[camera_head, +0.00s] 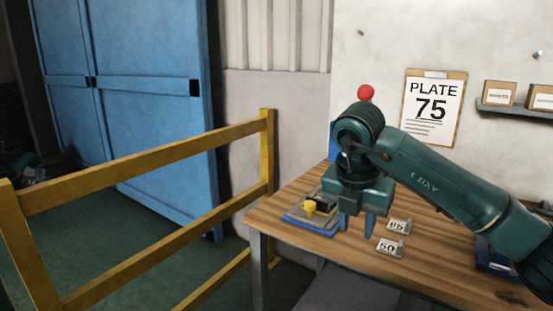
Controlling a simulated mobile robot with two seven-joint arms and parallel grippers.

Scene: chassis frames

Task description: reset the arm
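My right arm (437,172), dark teal, reaches in from the right edge over the wooden table. Its wrist bends down and the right gripper (356,225) points at the tabletop. Its two blue fingers stand apart with bare table showing between them, so it is open and empty. Whether the fingertips touch the table I cannot tell. My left arm and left gripper are not in view.
The wooden table (290,208) holds a blue tray (299,222) with yellow and black parts, and number cards including "50" (390,247). A red ball (366,93) shows above the wrist.

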